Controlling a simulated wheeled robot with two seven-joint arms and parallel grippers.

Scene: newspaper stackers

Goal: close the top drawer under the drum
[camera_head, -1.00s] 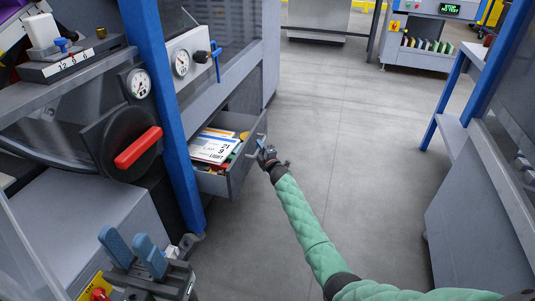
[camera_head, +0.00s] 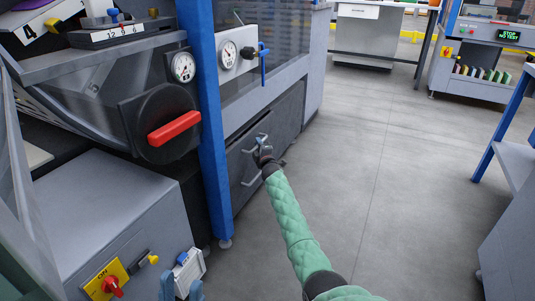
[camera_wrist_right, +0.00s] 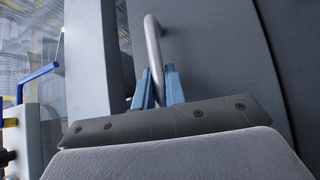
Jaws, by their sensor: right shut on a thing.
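The top drawer (camera_head: 238,155) under the drum is a dark grey front, and it looks flush with the cabinet. Its contents are hidden. My right gripper (camera_head: 263,148) is at this drawer's handle. In the right wrist view, the handle (camera_wrist_right: 154,45) is a pale metal bar running between the blue fingers of the right gripper (camera_wrist_right: 159,87), which are shut on it. The drum (camera_head: 157,125) is dark with a red bar handle, up and left of the drawer.
A lower drawer with its own handle (camera_head: 251,181) is below. A blue post (camera_head: 213,130) stands just left of the drawers. A grey box with a red-and-yellow switch (camera_head: 106,282) is at the lower left. The floor (camera_head: 370,190) to the right is clear.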

